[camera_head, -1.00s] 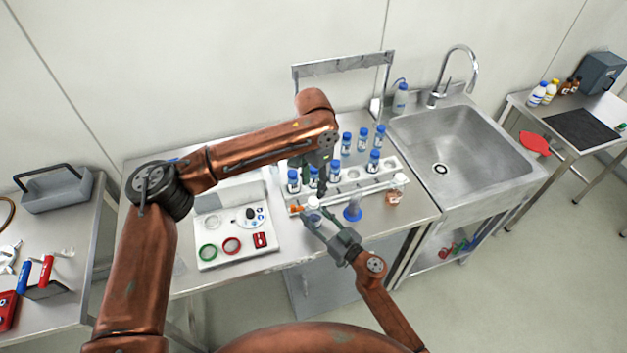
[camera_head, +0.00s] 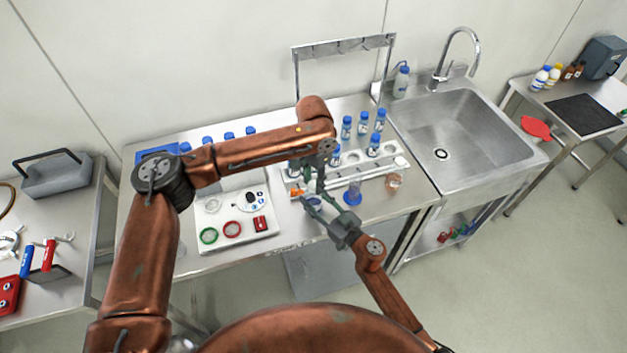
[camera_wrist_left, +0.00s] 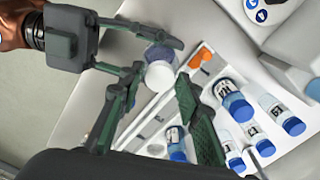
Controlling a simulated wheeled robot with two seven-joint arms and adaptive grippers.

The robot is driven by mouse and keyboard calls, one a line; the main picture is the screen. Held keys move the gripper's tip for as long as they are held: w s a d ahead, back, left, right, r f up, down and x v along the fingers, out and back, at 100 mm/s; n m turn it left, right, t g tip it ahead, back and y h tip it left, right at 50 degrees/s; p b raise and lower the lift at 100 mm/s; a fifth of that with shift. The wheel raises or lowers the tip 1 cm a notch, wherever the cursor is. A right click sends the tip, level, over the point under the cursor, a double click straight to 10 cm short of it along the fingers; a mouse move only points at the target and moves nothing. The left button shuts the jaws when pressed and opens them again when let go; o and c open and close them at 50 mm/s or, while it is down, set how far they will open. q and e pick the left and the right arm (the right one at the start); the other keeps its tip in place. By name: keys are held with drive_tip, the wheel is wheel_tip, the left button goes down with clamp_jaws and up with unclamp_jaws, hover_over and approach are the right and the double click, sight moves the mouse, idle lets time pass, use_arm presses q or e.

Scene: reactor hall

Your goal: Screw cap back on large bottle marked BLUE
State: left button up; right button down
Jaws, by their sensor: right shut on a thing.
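My right gripper (camera_head: 326,214) is shut on a bottle (camera_head: 314,203) in front of the rack. In the left wrist view the bottle (camera_wrist_left: 158,60) has a clear bluish body and a round white top; I cannot tell whether that is a cap, and no BLUE label is readable. My left gripper (camera_head: 316,184) is just above and behind it. In the left wrist view my left gripper (camera_wrist_left: 160,115) has its fingers apart with nothing between them, the white top beyond them. Several blue-capped bottles (camera_head: 373,147) stand in the white rack (camera_head: 345,180).
An orange piece (camera_head: 297,192) lies at the rack's left end. A white tray (camera_head: 236,238) with colored rings is left, the sink (camera_head: 470,135) right.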

use_arm(q)
clamp_jaws()
drive_tip(key=shift+o, duration=2.1)
unclamp_jaws()
wheel_tip(320, 180, up, 12)
use_arm(e)
drive_tip(key=c, duration=1.2)
unclamp_jaws()
drive_tip(key=shift+d, duration=0.1)
